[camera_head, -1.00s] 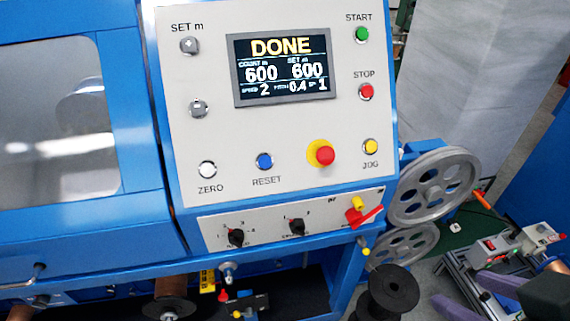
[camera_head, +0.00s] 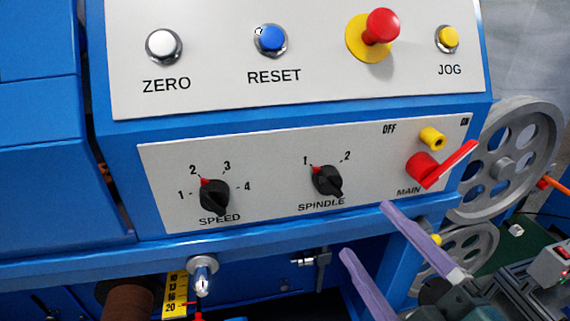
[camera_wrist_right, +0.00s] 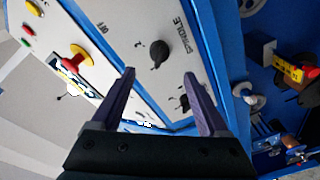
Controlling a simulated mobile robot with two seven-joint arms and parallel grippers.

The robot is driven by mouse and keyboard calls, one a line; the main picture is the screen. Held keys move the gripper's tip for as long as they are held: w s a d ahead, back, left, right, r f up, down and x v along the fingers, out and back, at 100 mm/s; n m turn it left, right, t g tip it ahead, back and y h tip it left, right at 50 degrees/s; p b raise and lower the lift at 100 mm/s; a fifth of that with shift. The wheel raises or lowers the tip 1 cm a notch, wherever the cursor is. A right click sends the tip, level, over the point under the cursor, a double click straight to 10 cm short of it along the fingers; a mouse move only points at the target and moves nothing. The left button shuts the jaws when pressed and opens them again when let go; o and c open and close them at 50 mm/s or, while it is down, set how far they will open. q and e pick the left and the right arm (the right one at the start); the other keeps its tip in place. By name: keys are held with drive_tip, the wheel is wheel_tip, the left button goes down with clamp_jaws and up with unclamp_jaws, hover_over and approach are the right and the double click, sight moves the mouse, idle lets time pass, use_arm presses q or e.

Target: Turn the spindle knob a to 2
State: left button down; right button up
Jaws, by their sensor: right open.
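The spindle knob (camera_head: 327,181) is a black knob with a red tip on the light panel. Its red tip points at 1, and the mark 2 is to its upper right. My right gripper (camera_head: 366,230) is open and empty, its two purple fingers below and right of the knob, apart from it in the head view. In the right wrist view the spindle knob (camera_wrist_right: 158,52) shows just beyond and between the open fingertips of the right gripper (camera_wrist_right: 160,76). I cannot tell the exact gap. My left gripper is not in view.
The speed knob (camera_head: 214,198) sits left of the spindle knob, its red tip at 2. The red main switch handle (camera_head: 440,164) and a yellow piece (camera_head: 432,138) stick out on the right. A metal fitting (camera_head: 202,274) juts out below the panel. Grey pulley wheels (camera_head: 512,150) stand at the right.

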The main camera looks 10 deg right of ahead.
sight(334, 191)
drive_tip(key=w, duration=0.3)
drive_tip(key=w+a, duration=0.1)
drive_tip(key=w, duration=0.2)
drive_tip(key=w+b, duration=0.1)
drive_tip(key=w, duration=0.2)
drive_tip(key=shift+w+a+r, duration=0.1)
drive_tip(key=shift+w+a, duration=0.2)
clamp_jaws()
